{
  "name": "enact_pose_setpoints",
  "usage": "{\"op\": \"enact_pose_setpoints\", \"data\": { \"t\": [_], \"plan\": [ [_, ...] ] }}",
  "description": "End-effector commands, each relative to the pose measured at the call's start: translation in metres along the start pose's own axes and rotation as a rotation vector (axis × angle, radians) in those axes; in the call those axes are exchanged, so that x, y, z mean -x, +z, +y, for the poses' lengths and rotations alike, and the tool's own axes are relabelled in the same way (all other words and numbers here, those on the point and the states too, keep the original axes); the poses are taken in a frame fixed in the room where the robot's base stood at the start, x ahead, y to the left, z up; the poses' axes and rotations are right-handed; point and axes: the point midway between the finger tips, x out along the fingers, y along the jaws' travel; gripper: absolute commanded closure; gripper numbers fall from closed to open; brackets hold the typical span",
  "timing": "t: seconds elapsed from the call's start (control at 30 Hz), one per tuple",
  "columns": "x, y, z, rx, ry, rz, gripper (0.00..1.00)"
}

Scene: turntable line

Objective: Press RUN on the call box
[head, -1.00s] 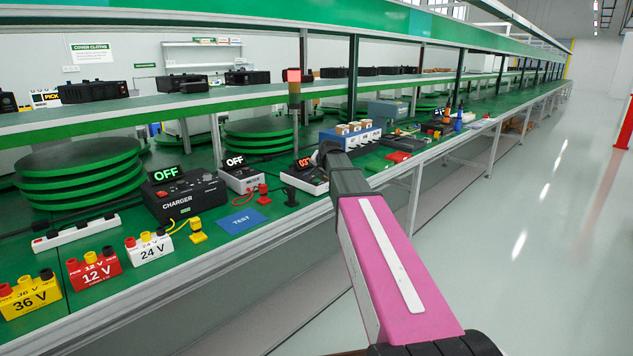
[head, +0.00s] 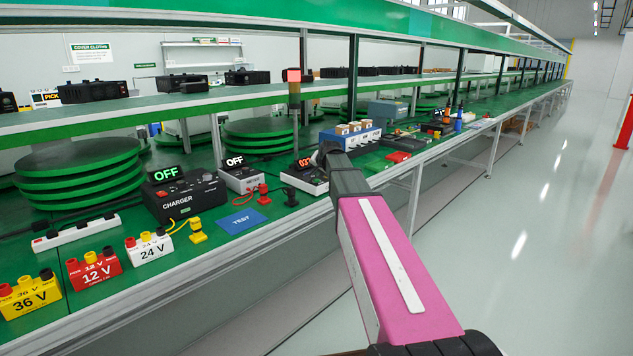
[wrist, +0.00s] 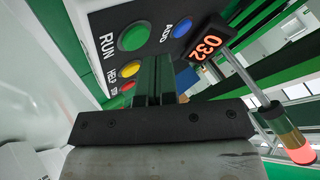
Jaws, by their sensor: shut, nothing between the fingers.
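The call box (wrist: 101,17) fills the top of the wrist view, tilted in the picture, with a red-lit display (wrist: 207,45) reading 032. Its large green button (wrist: 134,36) sits beside the label RUN. A blue button (wrist: 181,26) is by ADD, and a yellow button (wrist: 131,69) and a partly hidden red button (wrist: 128,87) are lower. My gripper (wrist: 154,62) is shut and empty, its fingertips just below the green button in the picture; I cannot tell whether they touch the panel. In the head view the call box (head: 312,184) is partly hidden behind my arm.
A signal post with a red lamp (wrist: 300,155) rises beside the call box; the lamp also shows in the head view (head: 292,75). A charger (head: 185,195), a white OFF unit (head: 242,180) and a blue TEST mat (head: 241,221) lie to the left. Open floor is at right.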

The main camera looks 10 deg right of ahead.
Motion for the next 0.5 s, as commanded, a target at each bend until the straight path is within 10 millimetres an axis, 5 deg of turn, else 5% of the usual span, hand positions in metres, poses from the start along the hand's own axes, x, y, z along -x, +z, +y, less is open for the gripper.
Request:
{"op": "enact_pose_setpoints", "data": {
  "t": [0.5],
  "plan": [
    [-0.0047, 0.0035, 0.0034, 0.000, 0.000, 0.000, 1.00]
  ]
}}
